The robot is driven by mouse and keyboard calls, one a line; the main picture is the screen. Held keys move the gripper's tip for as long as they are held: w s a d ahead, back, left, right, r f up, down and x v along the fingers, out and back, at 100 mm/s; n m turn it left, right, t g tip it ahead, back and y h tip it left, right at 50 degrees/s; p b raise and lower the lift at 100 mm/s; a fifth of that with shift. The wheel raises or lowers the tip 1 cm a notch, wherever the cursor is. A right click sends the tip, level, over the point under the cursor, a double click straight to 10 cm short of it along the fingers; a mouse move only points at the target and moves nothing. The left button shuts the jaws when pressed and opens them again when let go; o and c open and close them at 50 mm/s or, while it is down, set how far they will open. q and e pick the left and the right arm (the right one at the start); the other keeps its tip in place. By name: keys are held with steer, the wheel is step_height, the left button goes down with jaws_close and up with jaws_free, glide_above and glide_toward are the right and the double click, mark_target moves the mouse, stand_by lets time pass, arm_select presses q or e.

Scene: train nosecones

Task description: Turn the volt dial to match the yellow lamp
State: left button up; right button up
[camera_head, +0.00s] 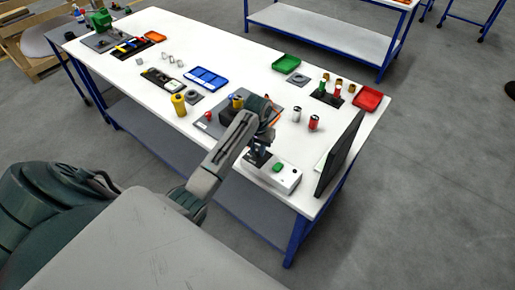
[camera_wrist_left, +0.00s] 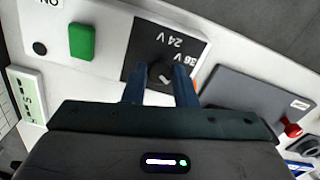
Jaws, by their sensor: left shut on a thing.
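The volt dial (camera_wrist_left: 158,72) is a dark round knob on a black plate (camera_wrist_left: 140,48) printed "24 V" and "36 V"; the print looks upside down in the left wrist view. A small light mark shows on the knob, but I cannot tell which value it points at. My left gripper (camera_wrist_left: 160,90) is shut on the dial, one finger on each side. In the head view my left gripper (camera_head: 258,154) is at the left end of the white control box (camera_head: 288,182) and hides the dial. I cannot make out a lit yellow lamp. My right gripper is out of view.
A green button (camera_head: 278,167) sits on the box beside the dial. A dark upright screen (camera_head: 340,155) stands to the right. A grey plate (camera_wrist_left: 240,92) with a red knob (camera_wrist_left: 291,129) lies close by. Red and white cylinders stand behind the box.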

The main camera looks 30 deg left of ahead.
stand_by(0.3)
arm_select(q)
steer(key=o, duration=1)
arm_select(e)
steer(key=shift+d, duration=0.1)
